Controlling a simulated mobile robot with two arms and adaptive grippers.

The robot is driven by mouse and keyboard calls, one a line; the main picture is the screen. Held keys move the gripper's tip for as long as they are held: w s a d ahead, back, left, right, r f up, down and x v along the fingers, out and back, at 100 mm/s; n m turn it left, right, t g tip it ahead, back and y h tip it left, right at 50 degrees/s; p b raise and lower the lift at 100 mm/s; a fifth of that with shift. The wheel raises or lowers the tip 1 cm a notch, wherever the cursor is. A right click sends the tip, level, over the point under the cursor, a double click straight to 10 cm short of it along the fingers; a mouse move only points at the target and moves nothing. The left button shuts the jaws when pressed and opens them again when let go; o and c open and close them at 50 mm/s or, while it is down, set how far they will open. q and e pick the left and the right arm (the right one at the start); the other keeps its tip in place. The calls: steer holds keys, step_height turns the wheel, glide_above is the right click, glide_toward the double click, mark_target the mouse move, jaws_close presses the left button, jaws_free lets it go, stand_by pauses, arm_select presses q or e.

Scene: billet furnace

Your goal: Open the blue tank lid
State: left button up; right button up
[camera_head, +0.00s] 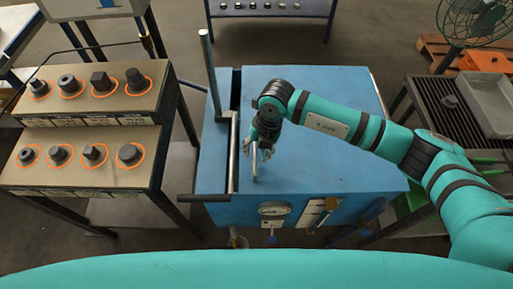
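The blue tank (240,208) stands in the middle of the view, with its flat blue lid (330,168) lying down on top. A small grey bar handle (255,166) rises from the left part of the lid. My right arm reaches in from the right over the lid. My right gripper (259,153) points down at the handle, its fingers close beside the bar's far end. The fingers are small and dark, and I cannot tell whether they touch or grip the bar. My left gripper is out of view.
A grey post and bar frame (210,75) stands along the tank's left edge. A stepped rack (85,134) with several dark parts in orange rings is at left. A grate table with a grey tray (480,105) is at right. A gauge (273,209) sits on the tank's front.

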steer(key=shift+f, duration=0.15)
steer(key=shift+c, duration=0.4)
jaws_close()
